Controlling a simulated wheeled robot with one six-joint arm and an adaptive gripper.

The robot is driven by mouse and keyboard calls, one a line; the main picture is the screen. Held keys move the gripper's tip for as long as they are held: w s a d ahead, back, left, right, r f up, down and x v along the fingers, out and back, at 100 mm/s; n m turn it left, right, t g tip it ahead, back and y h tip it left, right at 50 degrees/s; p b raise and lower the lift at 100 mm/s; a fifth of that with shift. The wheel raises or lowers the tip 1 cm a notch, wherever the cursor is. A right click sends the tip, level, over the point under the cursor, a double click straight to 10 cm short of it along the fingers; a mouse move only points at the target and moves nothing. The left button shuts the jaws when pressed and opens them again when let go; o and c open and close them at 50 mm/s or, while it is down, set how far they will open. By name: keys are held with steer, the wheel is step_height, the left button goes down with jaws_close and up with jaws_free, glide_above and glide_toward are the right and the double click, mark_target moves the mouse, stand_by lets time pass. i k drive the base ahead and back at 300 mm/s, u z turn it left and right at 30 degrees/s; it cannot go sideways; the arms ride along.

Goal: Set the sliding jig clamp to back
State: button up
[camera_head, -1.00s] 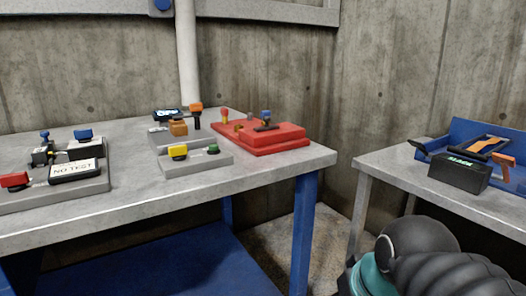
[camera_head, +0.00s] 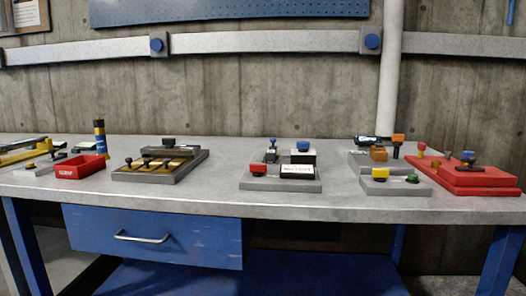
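No label in view names the sliding jig clamp, and I cannot tell for sure which fixture bears it. One candidate is the grey fixture (camera_head: 188,156) left of the middle, with brass-coloured strips, several small black knobs in front and a larger black knob (camera_head: 168,142) at its back. Another is the grey block (camera_head: 280,186) in the middle, with red, blue and black handles and a white label plate (camera_head: 297,171). My gripper is not in view.
All stands on a long grey workbench (camera_head: 225,196) with a blue drawer (camera_head: 155,236) below. A stepped grey fixture (camera_head: 396,187) and a red fixture (camera_head: 470,181) stand right. Bare benchtop separates the fixtures.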

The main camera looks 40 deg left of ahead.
mark_target(273, 140)
steer(key=u, duration=0.6)
steer(key=i, duration=0.25)
steer(key=u, duration=1.5)
steer(key=k, duration=1.3)
steer(key=z, duration=0.45)
steer(key=i, duration=1.7)
steer(key=u, duration=0.5)
